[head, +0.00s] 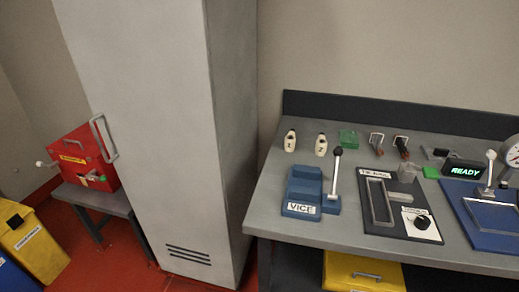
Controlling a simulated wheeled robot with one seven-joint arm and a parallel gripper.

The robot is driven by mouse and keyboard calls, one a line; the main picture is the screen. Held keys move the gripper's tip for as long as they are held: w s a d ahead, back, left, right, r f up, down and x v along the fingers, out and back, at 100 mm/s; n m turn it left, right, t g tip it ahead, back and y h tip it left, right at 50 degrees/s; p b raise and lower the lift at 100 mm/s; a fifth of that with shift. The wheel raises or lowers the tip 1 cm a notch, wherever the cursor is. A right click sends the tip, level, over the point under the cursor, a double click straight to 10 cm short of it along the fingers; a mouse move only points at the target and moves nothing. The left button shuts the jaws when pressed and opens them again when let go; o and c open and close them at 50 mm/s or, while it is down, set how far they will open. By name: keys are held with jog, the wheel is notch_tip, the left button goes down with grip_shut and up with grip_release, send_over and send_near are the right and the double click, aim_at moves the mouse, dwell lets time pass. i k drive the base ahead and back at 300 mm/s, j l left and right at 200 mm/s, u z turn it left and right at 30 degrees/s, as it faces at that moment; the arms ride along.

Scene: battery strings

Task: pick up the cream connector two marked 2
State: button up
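The cream connector marked 2 (321,146) stands upright on the grey workbench (264,207), near its back left. A similar cream connector marked 1 (290,141) stands just to its left, a small gap apart. The figures on both are small, but 1 and 2 can be made out. Nothing covers the connector marked 2 in the head view. My gripper does not show in this view.
A blue vice (303,188) with an upright black-knobbed lever (335,172) stands in front of the connectors. A green block (348,138) lies to their right. Further right are a dark panel (393,232) and a READY display (464,171). A tall grey cabinet (165,130) stands left of the bench.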

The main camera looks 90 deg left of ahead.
aim_at(322, 143)
jog(key=u, duration=2.85)
